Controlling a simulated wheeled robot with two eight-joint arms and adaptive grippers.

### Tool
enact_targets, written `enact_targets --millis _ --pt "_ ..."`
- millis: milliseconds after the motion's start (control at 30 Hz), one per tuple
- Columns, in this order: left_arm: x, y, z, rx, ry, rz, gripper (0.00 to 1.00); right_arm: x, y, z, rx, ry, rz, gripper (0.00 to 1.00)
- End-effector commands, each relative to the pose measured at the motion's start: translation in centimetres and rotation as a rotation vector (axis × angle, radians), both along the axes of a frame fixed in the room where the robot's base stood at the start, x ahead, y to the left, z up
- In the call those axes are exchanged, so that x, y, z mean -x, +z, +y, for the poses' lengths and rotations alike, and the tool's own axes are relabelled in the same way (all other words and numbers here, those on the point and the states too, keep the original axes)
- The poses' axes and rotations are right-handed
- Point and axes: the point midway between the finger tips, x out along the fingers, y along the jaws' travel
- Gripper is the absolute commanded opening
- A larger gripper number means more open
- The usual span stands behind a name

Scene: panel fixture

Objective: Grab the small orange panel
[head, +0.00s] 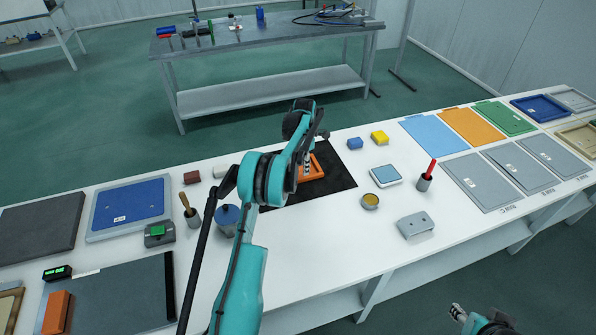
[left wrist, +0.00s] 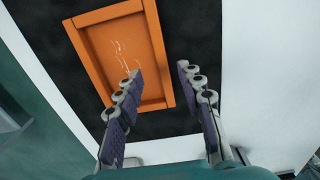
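A small orange panel with a raised rim (head: 317,171) lies on a black mat (head: 336,178) in the middle of the white table, partly hidden by my left arm. In the left wrist view the panel (left wrist: 105,52) fills the upper left, with pale marks on its face. My left gripper (left wrist: 160,71) is open and empty, with its fingertips either side of the panel's right rim in that view. Whether they touch it I cannot tell. In the head view my left gripper (head: 306,165) is over the mat. My right gripper (head: 467,314) is partly in view at the bottom right, away from the panel.
Blue (head: 355,143) and yellow (head: 379,137) blocks and a cup with a red handle (head: 424,183) stand right of the mat. A larger flat orange sheet (head: 472,125) lies at right.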

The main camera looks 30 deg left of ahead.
Motion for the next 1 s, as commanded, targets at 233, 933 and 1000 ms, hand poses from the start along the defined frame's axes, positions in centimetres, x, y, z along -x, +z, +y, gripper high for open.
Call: enact_targets --millis 233,933,1000 --pt "0.3 -2.9 0.0 -0.001 -0.002 -0.001 0.38 0.0 -1.3 0.0 0.0 0.0 0.0 0.4" --pt "0.4 -5.7 0.0 0.0 -0.003 -0.001 0.0 0.0 -2.1 0.0 0.0 0.0 0.0 0.4" --pt "0.4 -5.7 0.0 0.0 -0.003 -0.001 0.0 0.0 -2.1 0.0 0.0 0.0 0.0 0.4"
